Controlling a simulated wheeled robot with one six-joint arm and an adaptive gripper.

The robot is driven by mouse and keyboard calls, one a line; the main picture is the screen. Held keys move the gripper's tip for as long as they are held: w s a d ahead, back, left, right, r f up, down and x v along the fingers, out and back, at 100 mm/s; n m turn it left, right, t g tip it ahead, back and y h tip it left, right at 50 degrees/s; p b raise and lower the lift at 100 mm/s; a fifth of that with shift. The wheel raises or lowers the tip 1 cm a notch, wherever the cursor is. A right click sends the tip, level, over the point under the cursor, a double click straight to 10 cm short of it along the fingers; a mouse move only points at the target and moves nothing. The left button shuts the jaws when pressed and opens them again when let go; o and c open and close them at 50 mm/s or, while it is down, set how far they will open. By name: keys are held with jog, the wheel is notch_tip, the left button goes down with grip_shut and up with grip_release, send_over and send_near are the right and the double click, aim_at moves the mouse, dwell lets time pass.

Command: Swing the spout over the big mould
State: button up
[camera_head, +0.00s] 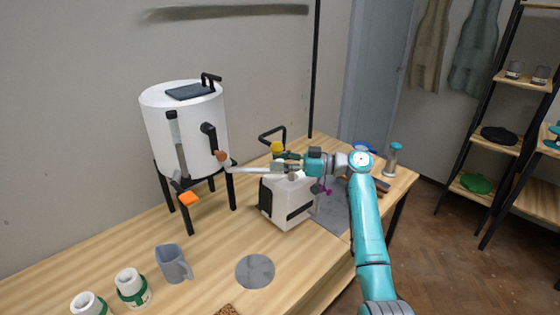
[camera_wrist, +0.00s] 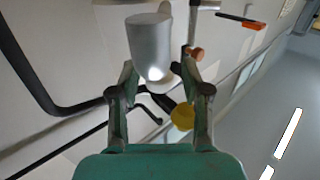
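The white tank (camera_head: 185,130) stands on black legs at the left. Its pale spout (camera_head: 247,169) runs right from a copper-coloured joint (camera_head: 222,157) towards my gripper (camera_head: 283,166). The big mould appears to be the white block with a black strap (camera_head: 280,205), just below my gripper and the spout's end. In the wrist view, a pale cylinder that looks like the spout (camera_wrist: 149,48) lies between and beyond the fingers of my gripper (camera_wrist: 160,75), nearer the left one. The fingers are apart. I cannot tell whether the left finger touches it. The spout's outlet is hard to make out.
A yellow knob (camera_head: 277,148) and a black bent handle (camera_head: 268,134) sit behind my gripper. An orange lever (camera_head: 189,199) hangs below the tank. A grey jug (camera_head: 173,263), two white-and-green jars (camera_head: 132,288) and a grey disc (camera_head: 255,271) occupy the front of the table.

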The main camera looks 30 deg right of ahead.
jog(key=v, duration=1.2)
jog(key=shift+d, duration=0.1)
